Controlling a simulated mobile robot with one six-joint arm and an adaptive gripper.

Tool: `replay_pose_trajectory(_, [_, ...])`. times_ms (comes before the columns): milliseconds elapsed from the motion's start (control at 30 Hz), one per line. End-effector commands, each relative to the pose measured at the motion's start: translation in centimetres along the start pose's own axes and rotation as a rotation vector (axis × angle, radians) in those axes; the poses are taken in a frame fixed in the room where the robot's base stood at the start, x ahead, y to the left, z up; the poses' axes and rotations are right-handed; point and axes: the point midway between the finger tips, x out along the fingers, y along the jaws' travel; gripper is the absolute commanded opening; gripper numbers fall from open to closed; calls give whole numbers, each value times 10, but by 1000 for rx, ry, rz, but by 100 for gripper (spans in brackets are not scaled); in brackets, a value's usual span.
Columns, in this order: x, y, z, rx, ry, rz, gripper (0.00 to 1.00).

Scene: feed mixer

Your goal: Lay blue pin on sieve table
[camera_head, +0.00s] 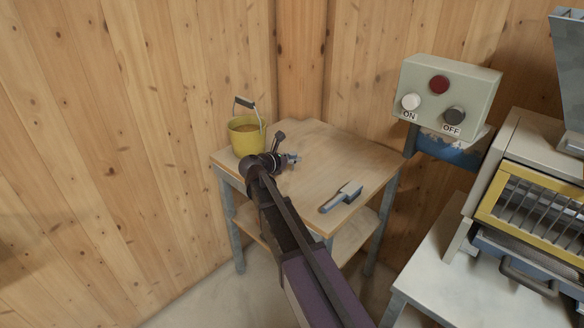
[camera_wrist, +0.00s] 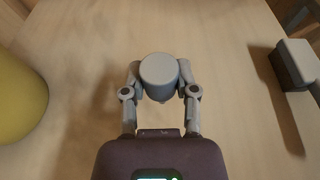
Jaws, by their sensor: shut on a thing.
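My gripper (camera_head: 281,159) is over the wooden table, near its back left, right of the yellow bucket. In the wrist view my gripper (camera_wrist: 158,88) is shut on a round-ended, grey-blue piece, which I take to be the blue pin (camera_wrist: 158,71). Its flat round end faces the camera, so its length is hidden. A small grey-blue bit of the pin (camera_head: 293,158) shows beyond my fingers in the head view. The wooden table (camera_head: 340,152) has a bare top around the gripper. I cannot tell which surface is the sieve table.
The yellow bucket (camera_head: 246,138) stands on the table's left corner, close to my gripper. A grey-blue handled tool (camera_head: 341,197) lies near the front right edge. A switch box (camera_head: 444,92) is at right. A machine with a yellow-framed grate (camera_head: 530,205) stands on a pale table (camera_head: 440,262).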

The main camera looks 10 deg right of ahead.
Motion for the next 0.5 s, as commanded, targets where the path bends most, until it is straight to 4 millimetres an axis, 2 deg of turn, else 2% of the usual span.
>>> replay_pose_trajectory(33, [2, -2, -9, 0, 0, -1, 0])
replay_pose_trajectory(200, [7, -2, -24, 0, 0, -1, 0])
replay_pose_trajectory(500, [9, -2, -32, 0, 0, -1, 0])
